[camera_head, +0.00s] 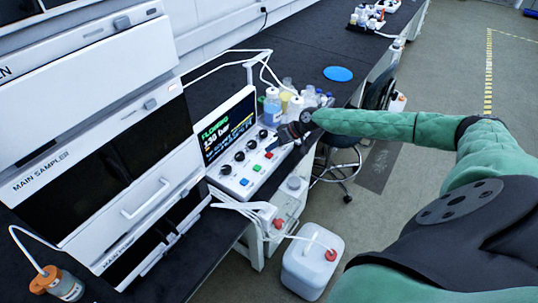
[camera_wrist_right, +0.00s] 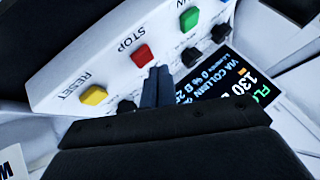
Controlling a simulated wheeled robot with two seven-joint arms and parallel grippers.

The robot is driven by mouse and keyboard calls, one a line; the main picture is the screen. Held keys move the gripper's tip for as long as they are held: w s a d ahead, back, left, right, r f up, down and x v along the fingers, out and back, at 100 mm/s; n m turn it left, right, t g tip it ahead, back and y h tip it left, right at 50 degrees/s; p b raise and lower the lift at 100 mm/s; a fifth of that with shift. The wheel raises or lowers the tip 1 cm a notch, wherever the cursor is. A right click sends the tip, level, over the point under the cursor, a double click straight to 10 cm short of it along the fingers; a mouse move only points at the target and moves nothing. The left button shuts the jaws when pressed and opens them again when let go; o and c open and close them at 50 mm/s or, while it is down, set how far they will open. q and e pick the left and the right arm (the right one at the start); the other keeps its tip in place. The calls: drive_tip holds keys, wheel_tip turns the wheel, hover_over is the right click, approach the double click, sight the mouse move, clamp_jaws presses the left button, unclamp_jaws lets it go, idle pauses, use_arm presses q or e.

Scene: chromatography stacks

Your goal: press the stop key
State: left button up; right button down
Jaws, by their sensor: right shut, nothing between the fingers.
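The red stop key (camera_wrist_right: 142,55) sits on the sloping front of a white control panel, beside the printed word STOP. It also shows in the head view as a small red spot (camera_head: 269,155). My right gripper (camera_wrist_right: 158,72) is shut and empty, its fingertips over the panel just beside the red key. I cannot tell whether they touch the panel. In the head view my right gripper (camera_head: 286,135) is at the panel's right end. The lit screen (camera_head: 226,125) reads FLOWING and 130 bar. My left gripper is not in view.
A yellow reset key (camera_wrist_right: 93,95) and a green key (camera_wrist_right: 189,19) flank the red one. A blue key (camera_head: 244,182) and black knobs (camera_head: 239,156) are close by. Bottles (camera_head: 272,106) stand behind the panel. A white jug (camera_head: 312,264) stands on the floor.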

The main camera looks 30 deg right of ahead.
sight(272, 154)
drive_tip(key=shift+f, duration=0.1)
idle(0.6)
drive_tip(key=shift+f+b, duration=0.3)
drive_tip(key=shift+b, duration=0.1)
drive_tip(key=shift+f+b, duration=0.35)
drive_tip(key=shift+f, duration=0.15)
idle(0.8)
idle(0.3)
drive_tip(key=shift+r+p, duration=0.5)
drive_tip(key=shift+r, duration=0.4)
drive_tip(key=shift+r, duration=0.15)
drive_tip(key=shift+r+p, duration=1.35)
drive_tip(key=shift+r, duration=1.05)
